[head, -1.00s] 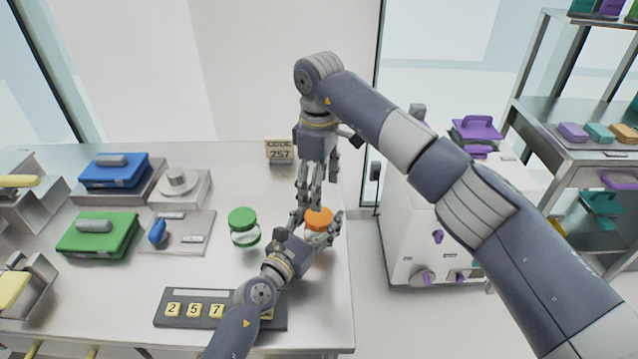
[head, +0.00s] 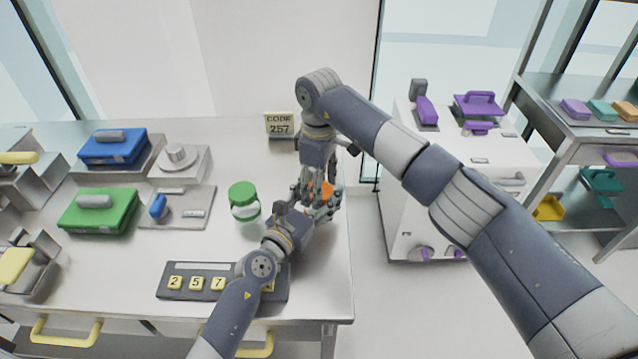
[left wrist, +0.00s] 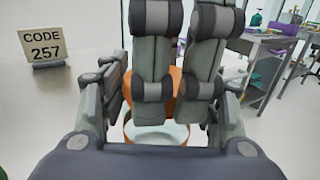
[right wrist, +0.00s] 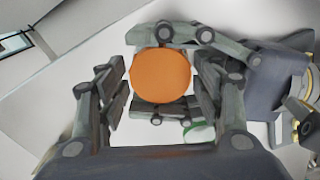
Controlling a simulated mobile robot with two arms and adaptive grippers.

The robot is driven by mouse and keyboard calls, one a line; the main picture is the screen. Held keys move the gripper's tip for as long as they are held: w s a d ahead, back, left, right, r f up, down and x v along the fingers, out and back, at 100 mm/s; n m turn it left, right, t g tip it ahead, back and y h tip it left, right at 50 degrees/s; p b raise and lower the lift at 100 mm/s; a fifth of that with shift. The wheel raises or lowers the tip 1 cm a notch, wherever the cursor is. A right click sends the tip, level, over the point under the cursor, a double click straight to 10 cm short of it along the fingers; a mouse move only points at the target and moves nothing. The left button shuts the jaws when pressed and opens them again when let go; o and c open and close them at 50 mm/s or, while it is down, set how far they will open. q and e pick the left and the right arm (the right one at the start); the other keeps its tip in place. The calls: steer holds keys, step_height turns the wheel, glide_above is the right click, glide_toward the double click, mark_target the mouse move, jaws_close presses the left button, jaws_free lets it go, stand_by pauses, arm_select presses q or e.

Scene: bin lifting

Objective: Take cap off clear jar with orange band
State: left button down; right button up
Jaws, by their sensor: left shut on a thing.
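The clear jar with the orange band (left wrist: 147,132) stands upright at the counter's right side, mostly hidden by my grippers in the head view. Its orange cap (right wrist: 160,75) is on it and also shows in the head view (head: 327,190). My left gripper (head: 316,207) is shut on the jar from the side, its fingers on either side of it in the left wrist view. My right gripper (right wrist: 160,90) points down from above, its fingers on both sides of the cap. Whether they touch the cap is unclear.
A clear jar with a green cap (head: 243,198) stands just left of the held jar. A "CODE 257" sign (head: 280,124) stands behind. A number panel (head: 190,282) lies in front, under my left arm. A white cabinet (head: 450,190) stands right, beyond the counter's edge.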

steer(key=c, duration=0.6)
steer(key=o, duration=1.1)
steer(key=shift+o, duration=0.2)
step_height(320, 180, up, 8)
steer(key=shift+f, duration=0.1)
steer(key=shift+c, duration=0.3)
steer(key=shift+f, duration=3.9)
steer(key=c, duration=1.1)
steer(key=o, duration=1.2)
steer(key=shift+c, duration=0.2)
